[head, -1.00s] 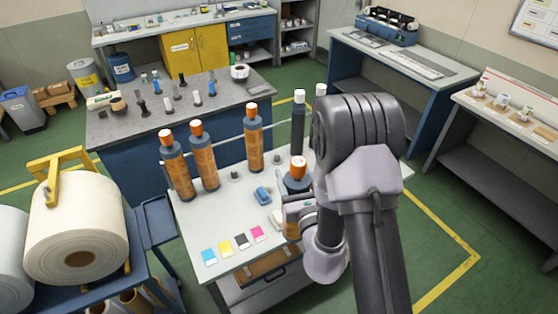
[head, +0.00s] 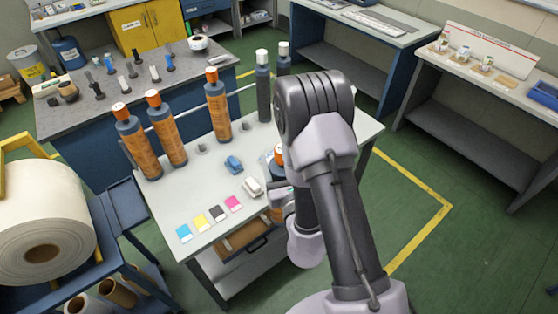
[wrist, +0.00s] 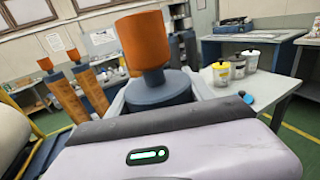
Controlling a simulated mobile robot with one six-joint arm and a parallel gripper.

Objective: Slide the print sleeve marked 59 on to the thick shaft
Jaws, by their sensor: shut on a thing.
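My gripper (head: 281,196) is shut on a dark, orange-topped cylinder (head: 279,153), held upright over the front right of the pale table. My arm hides most of it. Three similar dark cylinders with orange labels and tops (head: 137,140) (head: 166,130) (head: 217,104) stand along the table's back left. Two slimmer dark posts with white tops (head: 263,85) (head: 284,62) stand at its back right. No 59 is readable, and I cannot tell which is the thick shaft.
A cart with a large white roll (head: 42,220) stands left. A grey bench (head: 100,108) lies behind. Green floor is clear at right.

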